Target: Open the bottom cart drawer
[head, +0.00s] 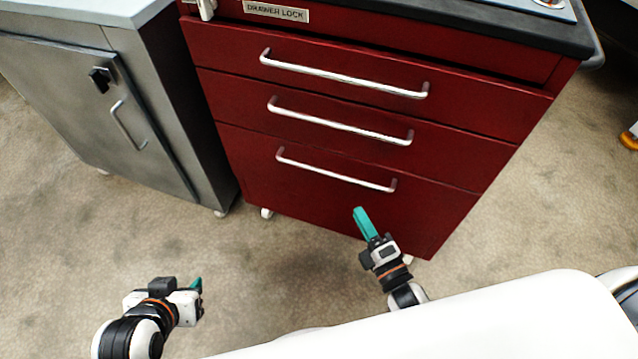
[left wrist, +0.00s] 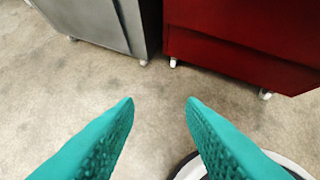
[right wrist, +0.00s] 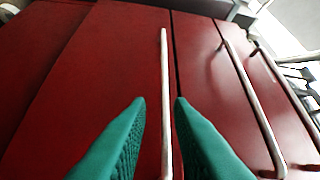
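The red cart's bottom drawer (head: 300,192) looks flush with the drawers above it. Its silver bar handle (head: 335,171) runs along the upper part of its front. My right gripper (head: 362,210) is below the handle's right half in the head view. In the right wrist view its teal fingers (right wrist: 160,100) are parted, and the bottom handle (right wrist: 165,75) shows in the gap between them. I see no contact; whether the tips reach around the bar cannot be told. My left gripper (head: 198,286) is low at the left, its fingers (left wrist: 160,103) open and empty above the floor.
The middle handle (head: 340,122) and top handle (head: 343,75) are above. A grey cabinet (head: 135,105) stands left of the cart. A "DRAWER LOCK" label (head: 276,12) is at the cart's top. Bare floor (head: 270,265) lies before the cart.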

